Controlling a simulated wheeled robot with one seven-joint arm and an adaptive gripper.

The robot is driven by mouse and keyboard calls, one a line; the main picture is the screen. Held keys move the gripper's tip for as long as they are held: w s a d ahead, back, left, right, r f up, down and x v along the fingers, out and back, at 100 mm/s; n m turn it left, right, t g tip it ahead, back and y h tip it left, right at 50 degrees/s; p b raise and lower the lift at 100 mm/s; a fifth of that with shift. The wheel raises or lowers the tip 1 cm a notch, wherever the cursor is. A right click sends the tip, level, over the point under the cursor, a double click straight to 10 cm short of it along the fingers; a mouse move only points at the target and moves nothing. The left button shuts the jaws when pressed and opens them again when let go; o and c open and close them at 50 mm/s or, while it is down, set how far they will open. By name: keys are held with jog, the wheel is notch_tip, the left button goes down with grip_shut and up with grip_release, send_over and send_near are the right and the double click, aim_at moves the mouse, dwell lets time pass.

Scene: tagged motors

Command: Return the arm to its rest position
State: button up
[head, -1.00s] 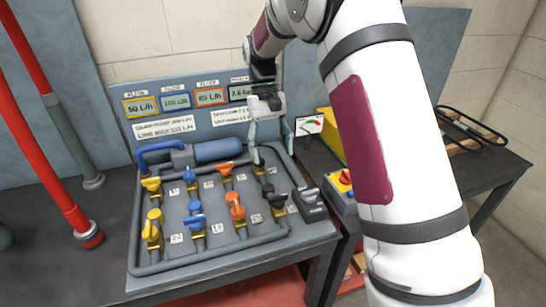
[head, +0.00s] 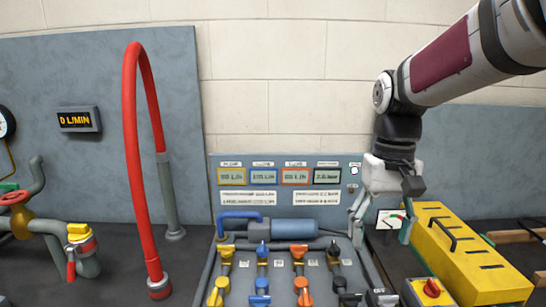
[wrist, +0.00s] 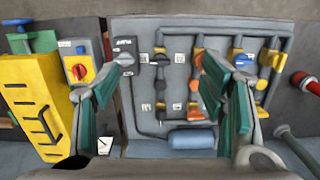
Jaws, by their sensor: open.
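My arm (head: 440,60) enters the head view from the upper right and bends down at the wrist. My gripper (head: 381,228) hangs pointing down, to the right of the valve panel's displays and left of the yellow box. Its fingers are apart with nothing between them. In the wrist view the green-padded fingers of my gripper (wrist: 165,105) are spread wide, with the valve panel (wrist: 143,90) beyond them. The gap between the gripper and the panel is hard to judge.
Coloured valves, such as a blue one (head: 262,285), stand on the panel. A blue cylinder (head: 294,228) lies behind them. A yellow box (head: 465,255) and a box with a red knob (head: 432,290) are at right. A red hose (head: 135,150) arches at left.

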jog(key=s+t, duration=0.5)
jog(key=s, duration=1.4)
jog(key=shift+r, duration=0.2)
jog(key=shift+w+p, duration=0.1)
jog(key=shift+p, duration=0.2)
dwell(0.3)
